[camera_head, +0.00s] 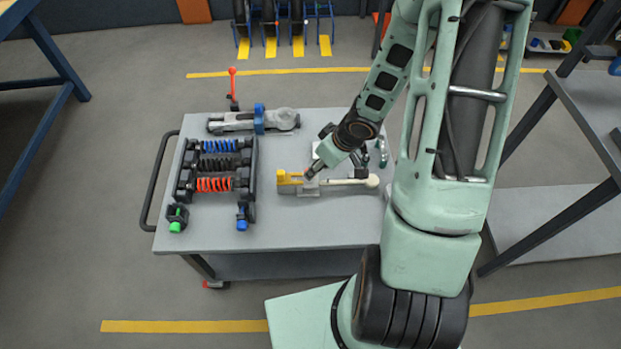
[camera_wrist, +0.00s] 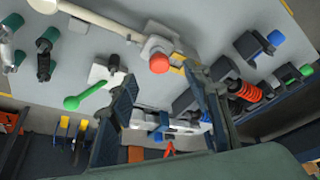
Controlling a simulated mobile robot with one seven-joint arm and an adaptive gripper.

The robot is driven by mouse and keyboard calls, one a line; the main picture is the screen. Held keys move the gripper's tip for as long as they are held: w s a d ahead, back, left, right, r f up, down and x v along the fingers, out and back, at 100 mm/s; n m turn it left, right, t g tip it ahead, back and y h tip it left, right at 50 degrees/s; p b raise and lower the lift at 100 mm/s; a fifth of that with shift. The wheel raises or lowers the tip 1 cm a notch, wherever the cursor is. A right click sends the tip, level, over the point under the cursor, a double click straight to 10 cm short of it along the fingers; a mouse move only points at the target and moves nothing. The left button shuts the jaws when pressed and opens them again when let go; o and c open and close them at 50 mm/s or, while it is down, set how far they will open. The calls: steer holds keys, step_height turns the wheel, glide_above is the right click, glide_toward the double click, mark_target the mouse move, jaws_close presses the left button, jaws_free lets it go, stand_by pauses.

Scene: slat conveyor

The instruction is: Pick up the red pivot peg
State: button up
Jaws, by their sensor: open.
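The red pivot peg shows a round red head (camera_wrist: 158,63) in the wrist view. It stands in a grey block at the end of a white rod with a ball end (camera_head: 372,181), next to a yellow part (camera_head: 288,178). In the head view a small red spot (camera_head: 308,172) at my gripper's tip seems to be the same peg, mostly hidden. My gripper (camera_wrist: 161,72) is open. In the wrist view the red head appears between its dark fingertips, without visible contact; the depth gap cannot be told.
The grey cart top (camera_head: 290,230) is clear at the front. A rack of blue, black and red springs (camera_head: 215,168) stands left. A grey clamp-like assembly (camera_head: 250,121) lies at the back, near an upright red-tipped lever (camera_head: 232,85). A green-ended lever (camera_wrist: 90,92) stands close to my left finger.

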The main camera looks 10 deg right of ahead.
steer(key=shift+w+b+x, duration=0.25)
steer(key=shift+b+x, duration=0.6)
steer(key=shift+x, duration=0.85)
steer(key=shift+w+b+x, duration=0.2)
steer(key=shift+b+x, duration=0.65)
steer(key=shift+x, duration=0.85)
steer(key=shift+a+r, duration=0.15)
steer(key=shift+r, duration=0.05)
jaws_close()
